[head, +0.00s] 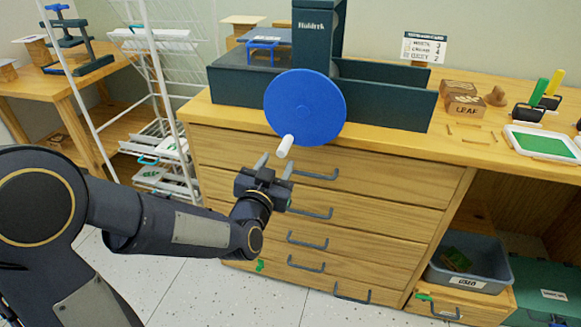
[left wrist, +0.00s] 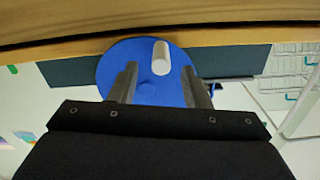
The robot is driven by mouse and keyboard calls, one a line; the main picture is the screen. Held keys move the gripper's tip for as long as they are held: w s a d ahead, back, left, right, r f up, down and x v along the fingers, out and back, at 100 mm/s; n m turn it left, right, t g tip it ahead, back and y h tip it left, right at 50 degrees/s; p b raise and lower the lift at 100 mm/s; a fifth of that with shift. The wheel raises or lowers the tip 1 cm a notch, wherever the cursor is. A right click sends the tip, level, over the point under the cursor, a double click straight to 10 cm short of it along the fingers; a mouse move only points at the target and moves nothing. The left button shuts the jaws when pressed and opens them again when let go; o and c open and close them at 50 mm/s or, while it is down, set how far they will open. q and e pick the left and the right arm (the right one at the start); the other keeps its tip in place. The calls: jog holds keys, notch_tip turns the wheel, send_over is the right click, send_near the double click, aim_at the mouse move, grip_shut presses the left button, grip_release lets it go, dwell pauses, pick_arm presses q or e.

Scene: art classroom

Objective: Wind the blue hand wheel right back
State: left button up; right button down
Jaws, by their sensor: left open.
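The blue hand wheel (head: 306,100) is a round disc on the front of the dark press (head: 318,40) on the wooden cabinet. Its white handle (head: 285,146) sticks out near the lower left of the disc. My left gripper (head: 274,164) is open and empty just below the handle, its fingers pointing up towards it. In the left wrist view, the wheel (left wrist: 140,75) fills the space behind the two fingers (left wrist: 160,88), and the white handle (left wrist: 160,58) shows between and beyond the fingertips. I see no contact with the handle. My right gripper is not in view.
The cabinet drawers (head: 330,180) with dark pull handles lie behind my left gripper. A white wire rack (head: 160,90) stands to the left. Printing blocks (head: 465,106) and a green inked tray (head: 540,144) lie on the worktop at right. A grey bin (head: 468,262) sits lower right.

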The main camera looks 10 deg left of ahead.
aim_at(285, 147)
pick_arm(q)
jog(key=w, duration=0.7)
jog(key=shift+w+d+b, duration=0.1)
jog(key=shift+w+b, duration=0.15)
jog(key=shift+b, duration=0.1)
grip_shut()
